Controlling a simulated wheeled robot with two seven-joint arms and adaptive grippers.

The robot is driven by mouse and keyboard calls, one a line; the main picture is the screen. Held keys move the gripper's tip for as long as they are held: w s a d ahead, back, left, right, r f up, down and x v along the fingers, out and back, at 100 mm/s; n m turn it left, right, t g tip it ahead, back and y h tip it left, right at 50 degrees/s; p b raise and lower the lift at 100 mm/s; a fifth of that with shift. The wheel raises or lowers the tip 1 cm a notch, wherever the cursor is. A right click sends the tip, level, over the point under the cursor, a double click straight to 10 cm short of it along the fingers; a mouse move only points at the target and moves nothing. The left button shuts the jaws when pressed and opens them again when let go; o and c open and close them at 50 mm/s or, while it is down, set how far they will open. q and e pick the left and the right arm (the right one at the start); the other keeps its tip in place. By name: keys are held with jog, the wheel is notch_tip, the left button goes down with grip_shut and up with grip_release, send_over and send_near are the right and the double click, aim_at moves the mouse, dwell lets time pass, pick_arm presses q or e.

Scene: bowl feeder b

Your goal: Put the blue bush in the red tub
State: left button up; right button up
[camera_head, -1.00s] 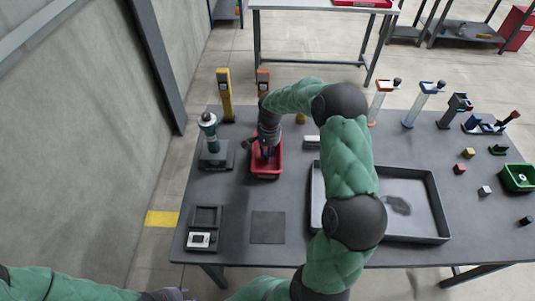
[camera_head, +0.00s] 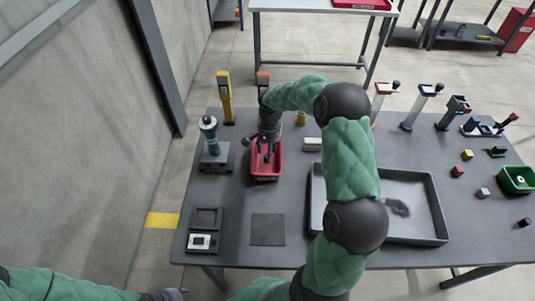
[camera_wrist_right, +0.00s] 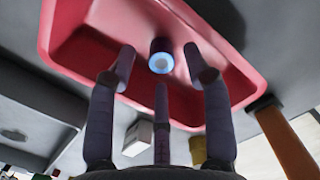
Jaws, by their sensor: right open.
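The red tub (camera_head: 266,178) stands on the left half of the table; its inside also shows in the wrist view (camera_wrist_right: 85,62). A short dark cylinder with a pale blue round end, the blue bush (camera_wrist_right: 160,62), appears inside the tub in the wrist view. My right gripper (camera_head: 266,157) points down over the tub, with its fingers spread. In the wrist view the open fingers (camera_wrist_right: 163,68) are around the bush with visible gaps. In the head view I cannot pick out the bush among the fingers. My left gripper (camera_head: 168,295) is partly cut off at the bottom edge.
A large grey tray (camera_head: 430,215) lies right, partly behind my arm. A white block (camera_head: 312,144) is near the tub. A flat dark square (camera_head: 268,229) lies in front.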

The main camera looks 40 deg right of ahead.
notch_tip(320, 180, up, 9)
jog(key=p, duration=0.2)
jog(key=shift+d+r, duration=0.2)
jog(key=shift+d, duration=0.15)
jog(key=shift+w, duration=0.1)
jog(key=shift+r+p, duration=0.1)
jog(key=shift+p, duration=0.2)
